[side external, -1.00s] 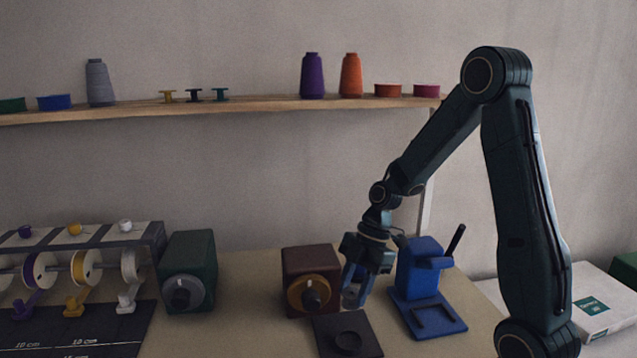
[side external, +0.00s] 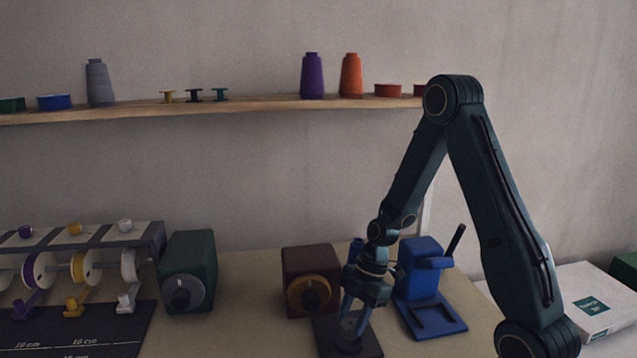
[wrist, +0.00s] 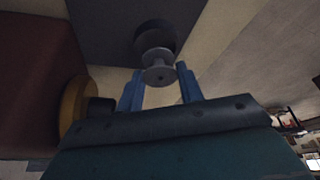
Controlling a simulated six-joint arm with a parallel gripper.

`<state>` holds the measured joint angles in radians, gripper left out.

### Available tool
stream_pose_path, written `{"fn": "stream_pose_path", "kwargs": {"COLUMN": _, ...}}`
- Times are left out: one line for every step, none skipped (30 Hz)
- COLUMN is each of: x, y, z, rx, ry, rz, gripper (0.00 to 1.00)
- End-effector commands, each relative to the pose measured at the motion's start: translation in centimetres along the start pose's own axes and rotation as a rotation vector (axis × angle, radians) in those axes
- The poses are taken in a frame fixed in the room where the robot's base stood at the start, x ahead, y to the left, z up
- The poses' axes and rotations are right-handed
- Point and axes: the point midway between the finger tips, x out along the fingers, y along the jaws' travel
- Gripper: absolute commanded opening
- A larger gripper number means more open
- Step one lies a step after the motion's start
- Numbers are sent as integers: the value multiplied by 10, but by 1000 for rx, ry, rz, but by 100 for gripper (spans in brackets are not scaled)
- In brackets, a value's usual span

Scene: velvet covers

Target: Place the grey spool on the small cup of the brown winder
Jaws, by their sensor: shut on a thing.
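The brown winder (side external: 308,275) has an orange-brown dial with a dark knob and a dark plate in front. Its small dark cup (wrist: 154,36) stands on that plate (wrist: 100,28); in the side view my gripper mostly covers the cup. My gripper (side external: 352,328) points down over the plate and is shut on the grey spool. The spool (wrist: 158,65) shows between the blue fingers in the wrist view, with its near flange towards the camera. The spool overlaps the cup there; I cannot tell if they touch.
A blue stand with a lever (side external: 425,270) is close on the right of my gripper. A green winder (side external: 188,270) and a rack of spools (side external: 85,265) stand to the left. A shelf (side external: 260,104) with cones and bobbins runs along the wall.

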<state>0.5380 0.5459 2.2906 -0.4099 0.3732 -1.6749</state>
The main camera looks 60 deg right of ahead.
Motion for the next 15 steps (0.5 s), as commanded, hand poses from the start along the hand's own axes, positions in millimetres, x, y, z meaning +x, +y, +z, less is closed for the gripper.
{"fn": "stream_pose_path", "kwargs": {"x": 5, "y": 0, "z": 2, "rx": 1, "ry": 1, "rz": -3, "gripper": 16}}
{"fn": "stream_pose_path", "kwargs": {"x": 8, "y": 0, "z": 3, "rx": 2, "ry": 1, "rz": -4, "gripper": 16}}
{"fn": "stream_pose_path", "kwargs": {"x": 11, "y": 0, "z": 4, "rx": 2, "ry": 1, "rz": -3, "gripper": 16}}
{"fn": "stream_pose_path", "kwargs": {"x": 14, "y": 0, "z": 6, "rx": 2, "ry": 1, "rz": -2, "gripper": 16}}
{"fn": "stream_pose_path", "kwargs": {"x": 16, "y": 0, "z": 6, "rx": 2, "ry": 1, "rz": -3, "gripper": 16}}
{"fn": "stream_pose_path", "kwargs": {"x": 19, "y": 0, "z": 8, "rx": 2, "ry": 1, "rz": -3, "gripper": 16}}
{"fn": "stream_pose_path", "kwargs": {"x": 21, "y": 0, "z": 8, "rx": 1, "ry": 0, "rz": -2, "gripper": 16}}
{"fn": "stream_pose_path", "kwargs": {"x": 22, "y": 0, "z": 9, "rx": 1, "ry": 0, "rz": -1, "gripper": 16}}
{"fn": "stream_pose_path", "kwargs": {"x": 24, "y": 0, "z": 10, "rx": 1, "ry": 0, "rz": -1, "gripper": 16}}
{"fn": "stream_pose_path", "kwargs": {"x": 24, "y": 0, "z": 10, "rx": 0, "ry": 0, "rz": -1, "gripper": 16}}
{"fn": "stream_pose_path", "kwargs": {"x": 25, "y": 0, "z": 10, "rx": 0, "ry": -1, "rz": -1, "gripper": 16}}
{"fn": "stream_pose_path", "kwargs": {"x": 25, "y": 0, "z": 10, "rx": 0, "ry": -1, "rz": -1, "gripper": 16}}
{"fn": "stream_pose_path", "kwargs": {"x": 25, "y": 0, "z": 10, "rx": 0, "ry": -1, "rz": -1, "gripper": 16}}
{"fn": "stream_pose_path", "kwargs": {"x": 25, "y": 0, "z": 10, "rx": 0, "ry": -1, "rz": 0, "gripper": 16}}
{"fn": "stream_pose_path", "kwargs": {"x": 25, "y": 0, "z": 10, "rx": 0, "ry": -1, "rz": 0, "gripper": 16}}
